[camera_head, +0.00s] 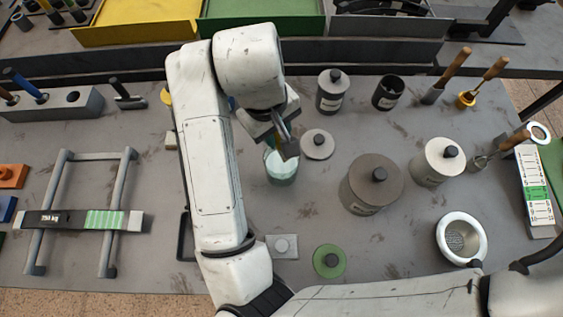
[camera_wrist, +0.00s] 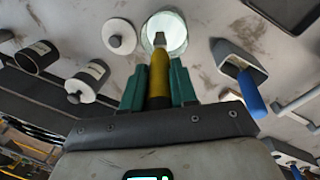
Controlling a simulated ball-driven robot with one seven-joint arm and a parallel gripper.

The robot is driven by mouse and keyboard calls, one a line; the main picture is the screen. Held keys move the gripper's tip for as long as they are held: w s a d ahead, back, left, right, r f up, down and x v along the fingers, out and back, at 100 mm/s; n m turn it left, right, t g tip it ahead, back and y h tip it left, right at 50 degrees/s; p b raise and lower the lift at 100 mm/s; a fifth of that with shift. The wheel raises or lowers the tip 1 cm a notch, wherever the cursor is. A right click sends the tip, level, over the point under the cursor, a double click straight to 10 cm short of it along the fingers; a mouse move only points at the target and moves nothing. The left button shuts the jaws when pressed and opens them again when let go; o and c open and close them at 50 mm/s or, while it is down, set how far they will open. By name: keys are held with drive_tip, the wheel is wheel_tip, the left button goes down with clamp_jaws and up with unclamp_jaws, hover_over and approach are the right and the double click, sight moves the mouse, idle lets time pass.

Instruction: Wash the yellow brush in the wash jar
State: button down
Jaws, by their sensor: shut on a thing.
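The yellow brush (camera_wrist: 158,75) is upright between the teal fingers of my gripper (camera_wrist: 158,82) in the wrist view, which is shut on its handle. Its metal end points at the mouth of the wash jar (camera_wrist: 178,37), a pale jar with light greenish liquid. In the head view the wash jar (camera_head: 281,172) stands just below my gripper (camera_head: 284,138), partly covered by it. I cannot tell how deep the brush tip is in the jar. A round grey lid with a dark knob (camera_head: 317,144) lies right of the jar.
Lidded cans (camera_head: 333,92), (camera_head: 372,184) and (camera_head: 437,162) stand to the right, with an open dark can (camera_head: 388,93). A blue-handled tool (camera_wrist: 250,95) lies close by in the wrist view.

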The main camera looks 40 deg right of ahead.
drive_tip(key=shift+r, duration=3)
